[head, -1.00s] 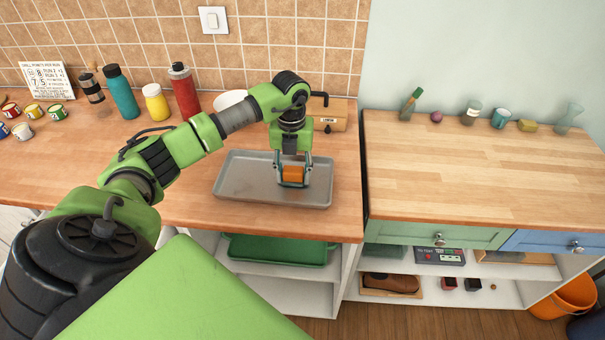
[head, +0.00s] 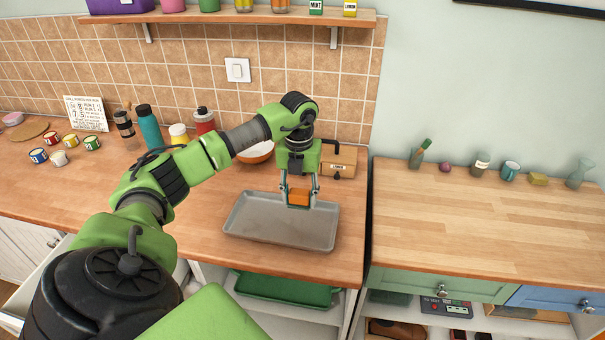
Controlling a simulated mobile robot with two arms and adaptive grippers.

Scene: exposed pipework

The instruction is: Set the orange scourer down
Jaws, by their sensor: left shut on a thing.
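The orange scourer (head: 298,197) is a small orange block between the fingers of my left gripper (head: 299,203). The gripper points down and is shut on it. The scourer shows against the back edge of a grey metal tray (head: 265,232) on the wooden counter, and appears held above it. The tray's visible surface is empty. My right gripper is out of view.
A bowl (head: 258,153) and a wooden box (head: 339,160) stand behind the tray. Bottles, including a teal one (head: 149,128), and small tins (head: 60,158) stand to the left. The right counter (head: 470,220) is mostly clear, with several items along its back.

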